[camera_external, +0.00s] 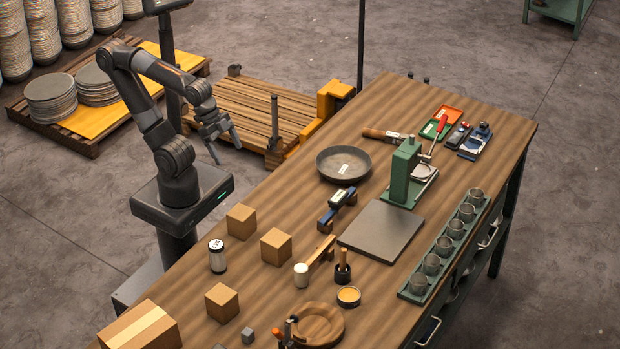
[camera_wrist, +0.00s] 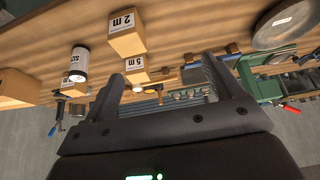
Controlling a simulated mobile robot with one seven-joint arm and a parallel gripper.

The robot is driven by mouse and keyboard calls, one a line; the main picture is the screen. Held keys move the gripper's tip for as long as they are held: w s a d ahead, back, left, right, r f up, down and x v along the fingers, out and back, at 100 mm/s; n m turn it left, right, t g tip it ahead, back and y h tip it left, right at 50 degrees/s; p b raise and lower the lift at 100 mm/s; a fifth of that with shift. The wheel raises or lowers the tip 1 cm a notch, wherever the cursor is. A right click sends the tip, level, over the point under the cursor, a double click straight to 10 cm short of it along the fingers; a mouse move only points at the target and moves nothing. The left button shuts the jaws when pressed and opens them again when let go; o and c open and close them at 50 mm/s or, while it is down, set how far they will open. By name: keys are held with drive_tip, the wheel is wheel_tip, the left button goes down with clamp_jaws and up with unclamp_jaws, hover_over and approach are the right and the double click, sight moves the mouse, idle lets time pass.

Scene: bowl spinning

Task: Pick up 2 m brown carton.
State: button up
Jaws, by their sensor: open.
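The 2 m brown carton is a small tan cube with a white "2 m" label (camera_wrist: 126,34), near the top of the wrist view. From the layout it matches the carton (camera_external: 241,221) nearest my base in the external view; no label is readable there. My gripper (camera_external: 227,152) is open and empty, raised beyond the table's near edge and apart from the carton. In the wrist view my gripper (camera_wrist: 164,69) shows both fingers spread, with the 2 m carton above and left of the gap.
A similar carton labelled "5 m" (camera_wrist: 135,69) stands close by, and a third small carton (camera_external: 222,302) is farther off. A white-labelled bottle (camera_external: 217,257) stands beside the 2 m carton. A dark pan (camera_external: 344,164) and a large taped box (camera_external: 142,327) flank this area.

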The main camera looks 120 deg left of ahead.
drive_tip(key=shift+o, duration=0.4)
idle(0.3)
drive_tip(key=g, duration=0.6)
hover_over(241, 212)
wheel_tip(241, 212, down, 7)
drive_tip(key=shift+s+r, duration=0.1)
drive_tip(key=shift+d+f, duration=0.2)
drive_tip(key=shift+f, duration=0.1)
wheel_tip(241, 212, down, 5)
drive_tip(key=shift+r, duration=0.15)
drive_tip(key=shift+a+f, duration=0.15)
drive_tip(key=shift+f, duration=1.35)
drive_tip(key=shift+a+f, duration=0.1)
drive_tip(key=shift+f, duration=1.35)
drive_tip(key=shift+c, duration=0.3)
